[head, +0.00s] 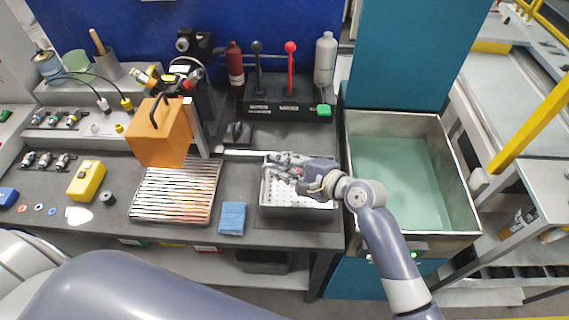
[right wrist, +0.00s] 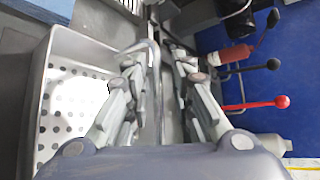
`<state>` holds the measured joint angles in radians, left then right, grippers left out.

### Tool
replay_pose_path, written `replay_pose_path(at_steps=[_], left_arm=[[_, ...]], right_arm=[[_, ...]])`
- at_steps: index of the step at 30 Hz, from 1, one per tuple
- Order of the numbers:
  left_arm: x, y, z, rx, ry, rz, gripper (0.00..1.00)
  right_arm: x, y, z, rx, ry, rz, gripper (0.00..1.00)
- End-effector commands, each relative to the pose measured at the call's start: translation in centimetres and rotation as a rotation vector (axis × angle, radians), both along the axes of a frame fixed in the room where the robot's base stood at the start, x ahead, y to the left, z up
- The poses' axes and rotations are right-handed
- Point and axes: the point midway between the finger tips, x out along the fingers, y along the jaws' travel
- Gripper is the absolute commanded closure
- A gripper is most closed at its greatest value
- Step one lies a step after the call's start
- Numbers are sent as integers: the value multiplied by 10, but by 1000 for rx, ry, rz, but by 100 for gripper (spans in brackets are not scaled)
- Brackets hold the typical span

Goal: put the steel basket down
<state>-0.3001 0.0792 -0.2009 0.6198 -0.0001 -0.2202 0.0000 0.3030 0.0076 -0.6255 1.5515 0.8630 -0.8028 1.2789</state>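The steel basket (head: 297,212) has a perforated bottom and appears to sit on the dark bench, left of the sink. In the right wrist view, the basket (right wrist: 45,110) fills the left side. My right gripper (head: 284,164) is over its back edge. In the right wrist view, the right gripper (right wrist: 157,92) has its two fingers apart, one on each side of a steel bar at the basket's edge. A gap shows between the bar and the right finger; contact on the left side is unclear. My left gripper is out of view.
A green-floored sink (head: 400,185) is right of the basket. A blue cloth (head: 232,218) and a slatted rack (head: 173,205) lie to its left. Behind stand a lever unit (head: 290,104) with black and red levers, a red bottle (head: 235,68) and a grey bottle (head: 325,60).

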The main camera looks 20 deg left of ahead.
Motion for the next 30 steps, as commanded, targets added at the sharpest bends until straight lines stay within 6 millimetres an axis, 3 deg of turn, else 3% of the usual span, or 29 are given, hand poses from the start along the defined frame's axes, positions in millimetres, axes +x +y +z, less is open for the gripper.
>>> replay_pose_path(at_steps=[9,14,30], left_arm=[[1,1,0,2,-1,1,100],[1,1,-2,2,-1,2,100],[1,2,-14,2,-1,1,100]], right_arm=[[0,-1,1,0,-1,0,72],[-4,-10,5,1,-1,0,72],[-38,-89,41,0,-2,-1,72]])
